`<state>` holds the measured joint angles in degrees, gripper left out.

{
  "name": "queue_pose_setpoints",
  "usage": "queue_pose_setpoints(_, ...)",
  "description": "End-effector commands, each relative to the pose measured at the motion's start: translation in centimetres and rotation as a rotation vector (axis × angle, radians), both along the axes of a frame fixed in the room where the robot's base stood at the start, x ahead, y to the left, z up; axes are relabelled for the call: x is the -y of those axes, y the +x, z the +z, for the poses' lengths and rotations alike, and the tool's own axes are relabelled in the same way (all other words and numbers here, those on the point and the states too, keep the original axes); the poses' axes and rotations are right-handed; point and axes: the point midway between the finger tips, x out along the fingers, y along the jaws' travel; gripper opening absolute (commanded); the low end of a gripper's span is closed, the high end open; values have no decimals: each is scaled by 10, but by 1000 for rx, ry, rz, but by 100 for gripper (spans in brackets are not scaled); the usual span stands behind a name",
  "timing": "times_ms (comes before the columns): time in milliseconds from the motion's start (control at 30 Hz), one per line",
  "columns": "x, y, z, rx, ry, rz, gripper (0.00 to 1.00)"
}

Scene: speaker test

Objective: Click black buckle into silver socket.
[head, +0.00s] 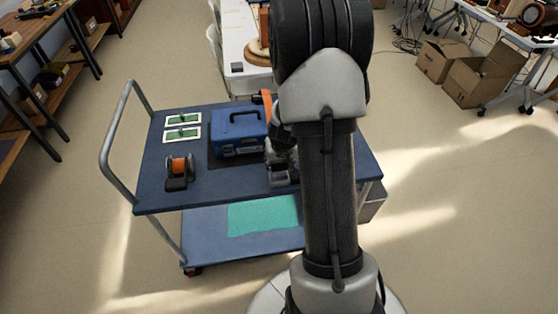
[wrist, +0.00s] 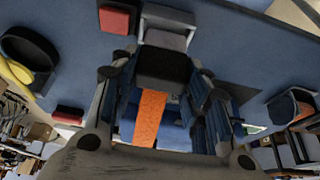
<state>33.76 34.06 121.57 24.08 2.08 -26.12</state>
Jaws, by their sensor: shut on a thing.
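My gripper (wrist: 163,72) is shut on a black buckle (wrist: 166,66) in the wrist view. An orange strap (wrist: 149,118) runs back from the buckle between the fingers. A silver socket (wrist: 166,40) lies just beyond the buckle's front edge, roughly in line with it. I cannot tell whether the two touch or overlap. In the head view my gripper (head: 280,148) is low over the cart at the right side of a blue toolbox (head: 238,145). My arm hides much of this spot, and the buckle cannot be made out there.
The blue cart top (head: 225,185) also bears an orange spool (head: 179,168) on a black stand and two green-and-white cards (head: 182,118). A metal handle (head: 106,145) rises at the cart's left end. A white table (head: 240,40) stands behind.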

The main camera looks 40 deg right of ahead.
Motion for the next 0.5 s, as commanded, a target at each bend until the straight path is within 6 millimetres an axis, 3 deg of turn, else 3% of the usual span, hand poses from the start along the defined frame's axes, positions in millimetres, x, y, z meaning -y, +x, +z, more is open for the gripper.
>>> queue_pose_setpoints(367, 0, 0, 0, 1, -1, 0, 22)
queue_pose_setpoints(400, 0, 0, 0, 1, -1, 0, 45)
queue_pose_setpoints(500, 0, 0, 0, 1, -1, 0, 51)
